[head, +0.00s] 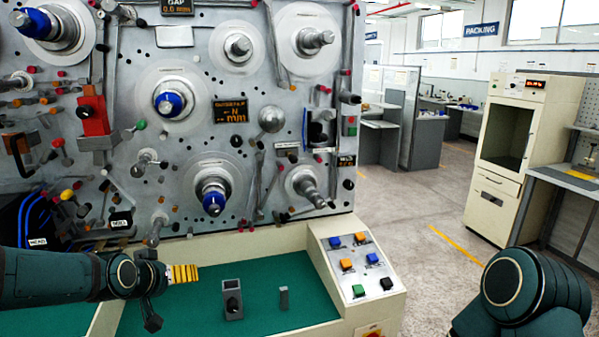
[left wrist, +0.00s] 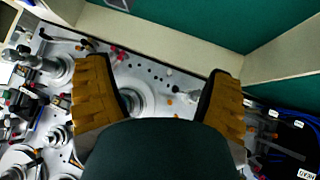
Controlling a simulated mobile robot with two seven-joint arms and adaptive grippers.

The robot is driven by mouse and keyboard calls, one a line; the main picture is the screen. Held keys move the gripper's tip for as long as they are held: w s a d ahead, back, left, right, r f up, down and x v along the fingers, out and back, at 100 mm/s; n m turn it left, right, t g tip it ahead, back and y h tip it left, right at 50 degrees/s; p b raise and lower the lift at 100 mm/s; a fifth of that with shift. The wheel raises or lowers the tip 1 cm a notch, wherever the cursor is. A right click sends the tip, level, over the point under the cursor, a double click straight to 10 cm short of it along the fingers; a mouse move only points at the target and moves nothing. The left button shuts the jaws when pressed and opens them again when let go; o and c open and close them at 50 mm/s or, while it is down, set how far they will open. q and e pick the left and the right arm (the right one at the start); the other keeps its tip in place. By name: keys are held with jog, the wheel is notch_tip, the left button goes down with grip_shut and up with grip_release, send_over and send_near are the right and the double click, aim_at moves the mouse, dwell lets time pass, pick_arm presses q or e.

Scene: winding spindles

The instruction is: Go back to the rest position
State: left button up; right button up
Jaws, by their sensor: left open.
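My left gripper (head: 184,273) reaches in from the left in the head view, above the green bench top in front of the winding machine. Its ribbed yellow finger pads point right, towards the dark block on the bench. In the left wrist view the two fingers of my left gripper (left wrist: 158,72) stand wide apart with nothing between them. My right arm shows only as a dark rounded link at the bottom right of the head view; its gripper is out of view.
The winding machine (head: 190,140) with several spindles stands behind the bench (head: 190,315). A dark block (head: 232,300) and a small grey post (head: 284,298) stand on the bench. A sloped button panel (head: 358,265) is at its right. Floor at right is open before a cream cabinet (head: 503,165).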

pick_arm(q)
jog(key=s+d+f+g+h, duration=0.1)
jog(key=d+f, duration=0.2)
jog(key=f, duration=0.3)
jog(key=s+d+f+g, duration=0.1)
jog(key=s+d+f, duration=0.15)
jog(key=f, duration=0.25)
jog(key=s+d+f+g, duration=0.3)
jog(key=s+d+f, duration=0.3)
jog(key=s+f, duration=0.3)
jog(key=s+d+f+g+h, duration=0.1)
jog(key=s+d+f+g, duration=0.1)
jog(key=s+d+f, duration=0.5)
notch_tip(320, 180, down, 5)
jog(key=s, duration=0.2)
jog(key=shift+s+m+g+h, duration=0.3)
jog(key=shift+m+g, duration=0.1)
jog(key=shift+f, duration=0.1)
